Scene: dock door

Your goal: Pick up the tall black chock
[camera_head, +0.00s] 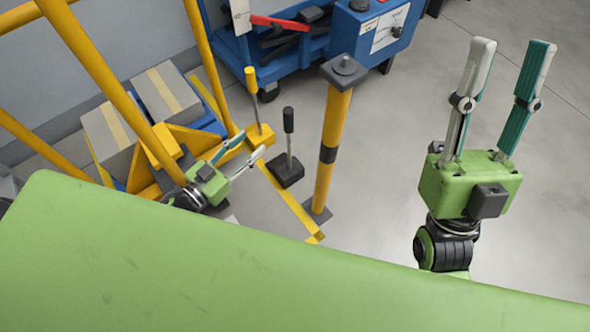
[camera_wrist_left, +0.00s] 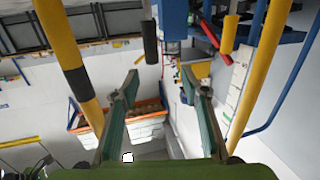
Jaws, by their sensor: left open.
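The tall black chock (camera_head: 289,172) stands on the floor in the head view, with a dark block base, a thin upright rod and a black grip on top. In the left wrist view its black grip (camera_wrist_left: 150,42) shows beyond the fingertips, left of centre. My left gripper (camera_head: 251,144) is open and empty, just left of the chock's rod and apart from it. Its fingers (camera_wrist_left: 160,82) are spread in the wrist view. My right gripper (camera_head: 513,50) is open and empty, far to the right, fingers pointing up the picture.
A similar yellow chock (camera_head: 260,134) stands behind left of the black one. A yellow bollard (camera_head: 331,130) with a black band stands close on its right. A blue cart (camera_head: 275,68) is at the back. Yellow rails and boxes (camera_head: 165,92) crowd the left. The right floor is clear.

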